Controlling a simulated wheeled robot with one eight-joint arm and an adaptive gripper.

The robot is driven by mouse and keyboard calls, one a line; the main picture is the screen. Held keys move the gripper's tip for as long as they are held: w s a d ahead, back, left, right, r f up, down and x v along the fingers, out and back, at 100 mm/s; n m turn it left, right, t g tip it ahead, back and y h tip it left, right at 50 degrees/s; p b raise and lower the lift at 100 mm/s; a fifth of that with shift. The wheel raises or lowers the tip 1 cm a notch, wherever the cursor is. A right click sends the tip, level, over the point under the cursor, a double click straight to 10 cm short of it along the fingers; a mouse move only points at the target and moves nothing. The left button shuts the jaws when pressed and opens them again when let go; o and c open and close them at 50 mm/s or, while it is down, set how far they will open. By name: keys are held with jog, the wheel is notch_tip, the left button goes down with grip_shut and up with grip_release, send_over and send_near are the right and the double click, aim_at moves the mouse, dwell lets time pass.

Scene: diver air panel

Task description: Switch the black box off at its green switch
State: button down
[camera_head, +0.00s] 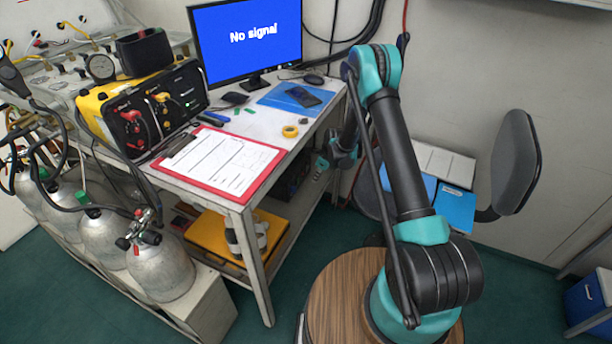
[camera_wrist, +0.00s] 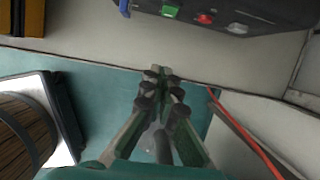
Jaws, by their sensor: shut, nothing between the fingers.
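The black box (camera_wrist: 250,12) shows along the top of the wrist view, cut off by the picture's edge. Its green switch (camera_wrist: 171,9) is near its left part, with a red control (camera_wrist: 205,18) to the right. In the head view a dark box (camera_head: 290,182) sits on the shelf under the table, mostly shaded. My gripper (camera_wrist: 159,70) is shut and empty. Its tips point toward the green switch and are apart from it. In the head view my gripper (camera_head: 320,170) is beside the table's right side. Which way the switch is set cannot be told.
The table (camera_head: 262,128) carries a red clipboard (camera_head: 222,160) and a monitor (camera_head: 247,40). A yellow case (camera_head: 215,232) lies on the lower shelf. A chair (camera_head: 515,160) stands to the right. A red line (camera_wrist: 245,135) runs right of my fingers in the wrist view.

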jog(key=shift+s+d, duration=0.3)
jog(key=shift+d, duration=0.55)
jog(key=shift+s+d, duration=0.3)
jog(key=shift+d, duration=0.5)
jog(key=shift+s+d, duration=0.3)
jog(key=shift+d, duration=0.55)
jog(key=s+d+r+n+t, duration=0.1)
jog(key=s+d+r+n, duration=0.25)
jog(key=r, duration=0.45)
jog(key=s+d+r+n+h, duration=0.1)
jog(key=s+d+r+n, duration=0.25)
jog(key=r, duration=0.45)
jog(key=s+d+r+n+t, duration=0.1)
jog(key=s+d+r+n, duration=0.25)
jog(key=r, duration=0.45)
jog(key=s+d+r+n, duration=0.1)
jog(key=s+d+n, duration=0.1)
jog(key=s, duration=0.6)
jog(key=s+d+r+n+h, duration=0.1)
jog(key=s+d+r+n, duration=0.1)
jog(key=s+n, duration=0.3)
jog(key=s+d+r+n+t+h, duration=0.1)
jog(key=s+d+n, duration=0.3)
jog(key=s, duration=0.7)
jog(key=shift+r, duration=0.65)
